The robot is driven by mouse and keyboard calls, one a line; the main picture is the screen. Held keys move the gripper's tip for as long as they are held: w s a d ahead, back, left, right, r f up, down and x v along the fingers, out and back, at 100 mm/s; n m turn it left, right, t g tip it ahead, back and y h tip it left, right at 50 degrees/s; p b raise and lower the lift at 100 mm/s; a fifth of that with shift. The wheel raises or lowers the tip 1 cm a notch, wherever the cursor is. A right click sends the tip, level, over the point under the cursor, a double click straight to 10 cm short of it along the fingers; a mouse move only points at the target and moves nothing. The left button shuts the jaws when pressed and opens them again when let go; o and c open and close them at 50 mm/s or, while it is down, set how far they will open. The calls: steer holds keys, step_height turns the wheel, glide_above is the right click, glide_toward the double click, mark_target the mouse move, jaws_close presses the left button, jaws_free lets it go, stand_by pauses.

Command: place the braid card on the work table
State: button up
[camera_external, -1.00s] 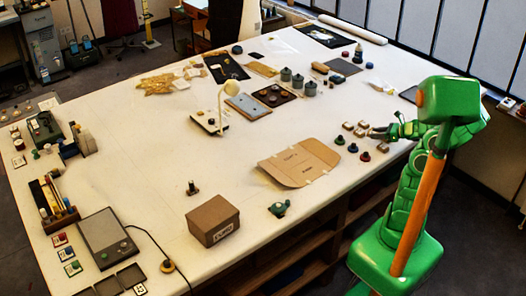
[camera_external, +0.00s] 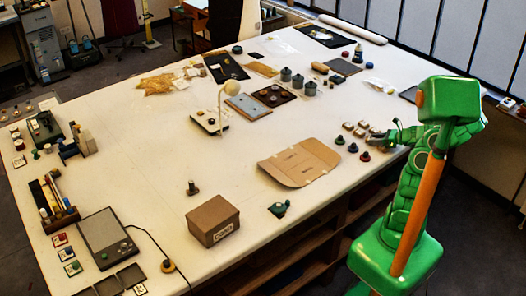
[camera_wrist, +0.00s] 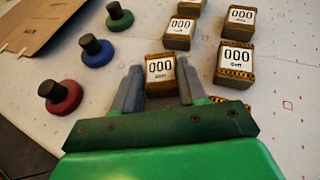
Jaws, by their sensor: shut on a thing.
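A braid card (camera_wrist: 160,70), a small block with a white "000" label and a gold-brown patterned edge, sits between the two fingers of my gripper (camera_wrist: 158,88) in the wrist view. The fingers are shut on its sides. Its near lower part is hidden by the gripper. In the external view my gripper (camera_external: 377,138) is low over the right edge of the white work table (camera_external: 130,130); the held card is too small to make out there. I cannot tell whether it touches the table.
Several similar cards (camera_wrist: 235,63) lie just beyond and to the right. Red (camera_wrist: 60,96), blue (camera_wrist: 96,50) and green (camera_wrist: 119,16) knobbed stamps stand to the left, near a cardboard folder (camera_wrist: 40,22). The table's left-centre is largely clear around a cardboard box (camera_external: 213,220).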

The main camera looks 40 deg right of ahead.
steer(key=shift+f, duration=0.2)
steer(key=o, duration=1)
